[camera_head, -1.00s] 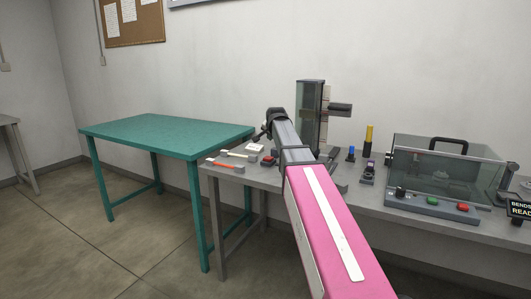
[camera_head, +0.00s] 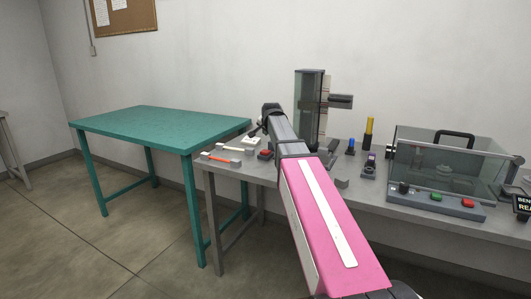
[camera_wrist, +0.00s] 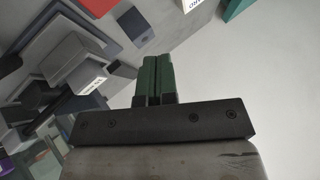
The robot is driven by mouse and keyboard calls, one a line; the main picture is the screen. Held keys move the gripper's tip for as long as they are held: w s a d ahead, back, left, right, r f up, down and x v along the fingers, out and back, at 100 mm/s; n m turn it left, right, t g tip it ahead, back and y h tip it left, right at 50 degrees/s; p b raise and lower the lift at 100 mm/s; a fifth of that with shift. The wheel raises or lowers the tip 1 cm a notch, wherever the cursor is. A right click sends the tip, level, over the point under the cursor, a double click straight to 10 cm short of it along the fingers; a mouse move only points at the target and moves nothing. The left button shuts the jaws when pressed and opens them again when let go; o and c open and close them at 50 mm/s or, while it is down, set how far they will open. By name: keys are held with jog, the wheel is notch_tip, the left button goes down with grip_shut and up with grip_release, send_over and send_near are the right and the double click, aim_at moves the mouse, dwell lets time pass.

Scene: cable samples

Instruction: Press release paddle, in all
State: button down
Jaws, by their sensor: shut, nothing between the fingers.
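My gripper (camera_wrist: 154,78) shows in the wrist view with its two dark green fingers pressed together and nothing between them. In the head view my gripper (camera_head: 256,132) is a small dark shape beyond my arm, over the left end of the grey bench. I cannot tell for sure which part is the release paddle. A grey block with a small white label (camera_wrist: 93,82) lies left of the fingers in the wrist view, apart from them in the picture; its lettering is too small to read. The tall glass-fronted machine (camera_head: 309,105) stands behind my arm, its lower part partly hidden.
The grey bench (camera_head: 232,176) carries a red-topped block (camera_head: 265,154), a strip with an orange-red piece (camera_head: 220,159), and a clear box (camera_head: 445,160) with green and red buttons at right. A teal table (camera_head: 160,125) with a clear top stands at left.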

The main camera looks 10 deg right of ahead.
aim_at(267, 151)
jog(key=shift+f, duration=3.1)
jog(key=shift+f, duration=0.1)
jog(key=shift+f, duration=0.3)
jog(key=shift+f, duration=0.5)
dwell(0.3)
jog(key=shift+r, duration=0.95)
jog(key=shift+r, duration=0.1)
jog(key=shift+r, duration=2.4)
